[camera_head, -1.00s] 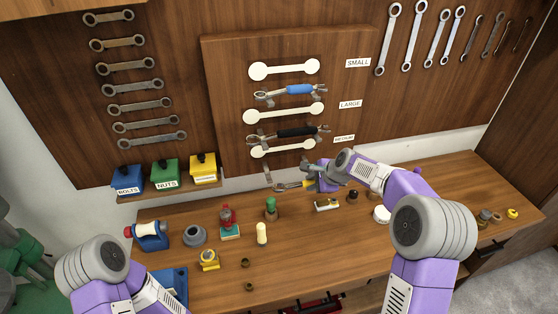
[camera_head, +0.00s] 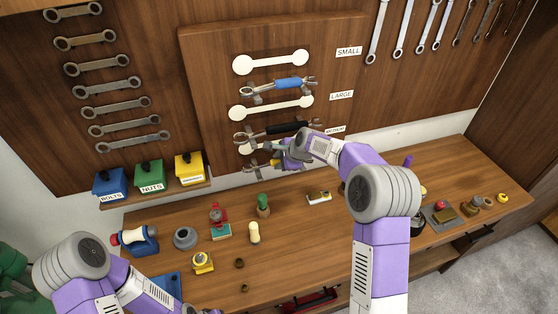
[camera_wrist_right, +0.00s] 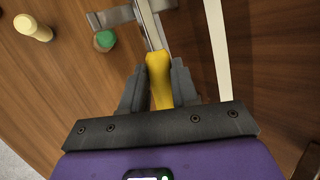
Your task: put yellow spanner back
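The yellow spanner shows in the right wrist view (camera_wrist_right: 158,75), its yellow handle between the two fingers of my right gripper (camera_wrist_right: 157,85). In the head view my right gripper (camera_head: 288,160) is at the lowest part of the spanner board (camera_head: 215,90), in front of the medium white outline (camera_head: 245,148). The spanner (camera_head: 262,168) is partly hidden by the gripper there. Its metal shaft runs beside a grey holder bracket (camera_wrist_right: 120,15); I cannot tell whether it rests in it. My left forearm is at the lower left; its gripper is out of view.
A blue-handled spanner (camera_head: 288,84) and a black-handled spanner (camera_head: 290,128) hang above on the board. Below, the workbench (camera_head: 310,235) carries a green-topped tool (camera_head: 263,203), a cream-topped piece (camera_head: 254,232) and other small items. Blue, green and yellow bins (camera_head: 188,168) stand left.

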